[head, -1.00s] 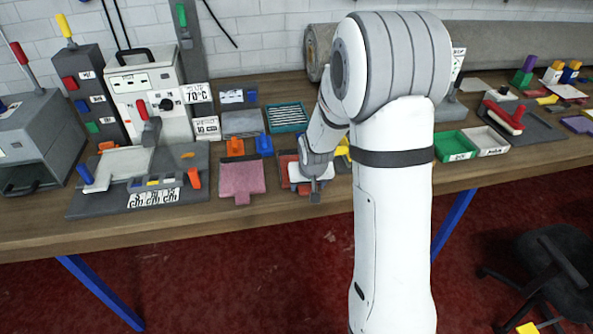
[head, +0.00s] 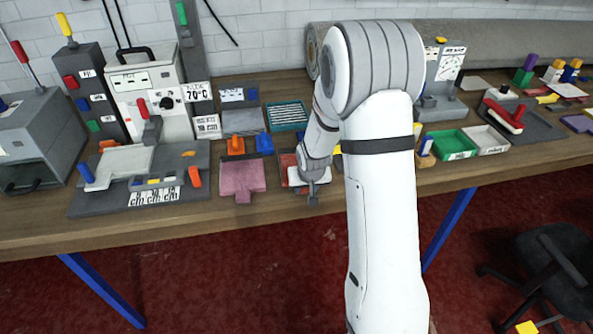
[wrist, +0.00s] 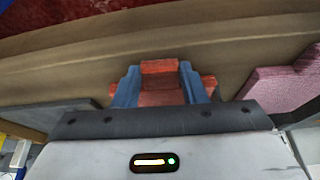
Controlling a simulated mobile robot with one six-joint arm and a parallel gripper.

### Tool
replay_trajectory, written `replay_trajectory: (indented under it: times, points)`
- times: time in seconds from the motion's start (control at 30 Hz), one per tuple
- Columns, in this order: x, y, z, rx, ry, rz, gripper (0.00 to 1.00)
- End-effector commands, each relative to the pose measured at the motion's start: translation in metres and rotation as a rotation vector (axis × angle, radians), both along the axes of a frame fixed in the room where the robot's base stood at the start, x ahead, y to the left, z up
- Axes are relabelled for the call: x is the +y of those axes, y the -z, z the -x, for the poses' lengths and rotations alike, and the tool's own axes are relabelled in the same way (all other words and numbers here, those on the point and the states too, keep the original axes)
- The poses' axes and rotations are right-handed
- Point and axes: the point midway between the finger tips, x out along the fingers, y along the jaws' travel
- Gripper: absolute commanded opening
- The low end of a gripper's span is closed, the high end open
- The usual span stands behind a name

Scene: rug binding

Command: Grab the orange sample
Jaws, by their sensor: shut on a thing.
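The orange sample (wrist: 160,68), a T-shaped reddish-orange piece, sits between the two blue fingers of my gripper (wrist: 160,84) in the wrist view. Its narrow end shows between the fingertips, and wider parts show outside the fingers. The fingers are shut on it. In the head view my gripper (head: 312,196) is low at the table's front edge, just right of the pink sample. There my wrist hides most of the orange sample and the fingers.
A pink sample (head: 242,176) lies close to the left of my gripper. A grey board with cutting fixtures (head: 105,203) is further left. Green (head: 455,146) and white (head: 487,141) trays stand to the right. A blue-edged tray (head: 287,116) is behind.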

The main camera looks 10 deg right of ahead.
Motion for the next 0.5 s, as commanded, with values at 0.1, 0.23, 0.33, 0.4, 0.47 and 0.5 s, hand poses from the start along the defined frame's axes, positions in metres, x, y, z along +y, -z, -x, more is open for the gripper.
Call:
replay_trajectory:
  times: [0.1,0.23,0.33,0.4,0.47,0.5]
  points:
    - [-0.0002,-0.0001,0.0001,0.000,0.000,0.000,0.20]
    - [-0.0003,-0.0003,-0.0001,-0.001,0.000,0.000,0.14]
    - [-0.0004,-0.0003,-0.0001,0.000,0.001,0.000,0.14]
    - [-0.0004,-0.0014,-0.0003,-0.001,0.001,0.000,0.14]
    - [-0.0005,-0.0054,-0.0004,-0.002,0.001,0.000,0.14]
    - [-0.0007,-0.0100,-0.0008,-0.003,0.001,0.000,0.14]
